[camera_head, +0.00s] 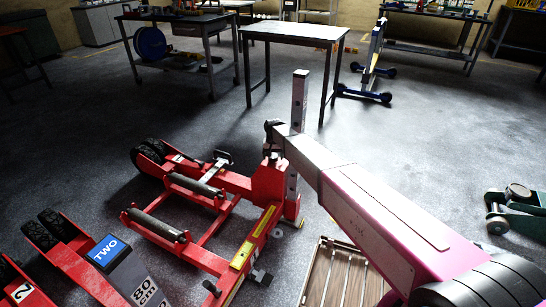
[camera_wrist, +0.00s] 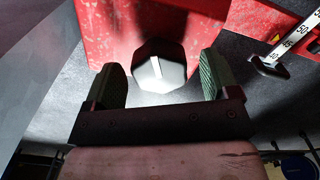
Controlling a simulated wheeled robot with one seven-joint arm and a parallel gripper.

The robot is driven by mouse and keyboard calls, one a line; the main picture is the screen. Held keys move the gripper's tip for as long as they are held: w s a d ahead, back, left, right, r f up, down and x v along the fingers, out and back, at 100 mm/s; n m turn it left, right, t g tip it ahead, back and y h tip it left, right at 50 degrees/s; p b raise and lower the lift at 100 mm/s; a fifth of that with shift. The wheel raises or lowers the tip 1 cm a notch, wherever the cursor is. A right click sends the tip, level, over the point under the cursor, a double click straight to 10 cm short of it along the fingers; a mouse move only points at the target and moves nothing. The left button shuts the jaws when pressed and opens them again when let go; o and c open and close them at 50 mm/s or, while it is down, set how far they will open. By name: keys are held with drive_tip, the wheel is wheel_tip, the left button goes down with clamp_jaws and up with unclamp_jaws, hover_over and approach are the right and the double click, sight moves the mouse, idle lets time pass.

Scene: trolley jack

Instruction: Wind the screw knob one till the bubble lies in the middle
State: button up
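In the wrist view a pale grey, many-sided knob (camera_wrist: 160,66) with a white line on its face stands against a red, worn surface (camera_wrist: 112,30). My gripper (camera_wrist: 161,78) is open, with one green-padded finger on each side of the knob and a gap on both sides. I cannot tell how deep the knob sits between the fingers. In the head view the red trolley jack (camera_head: 268,182) stands left of my pink arm, whose far end is at its upright. Yellow strips (camera_head: 243,255) lie on its near beam; I cannot make out a bubble. The knob's number is not readable.
A slatted wooden crate (camera_head: 318,270) lies below my arm. A green wheeled thing (camera_head: 520,208) stands at the right. Tables (camera_head: 295,32) stand behind. A numbered scale (camera_wrist: 290,42) shows in the wrist view.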

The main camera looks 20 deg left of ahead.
sight(273, 156)
wheel_tip(273, 156, up, 11)
idle(0.7)
drive_tip(key=shift+f, duration=0.1)
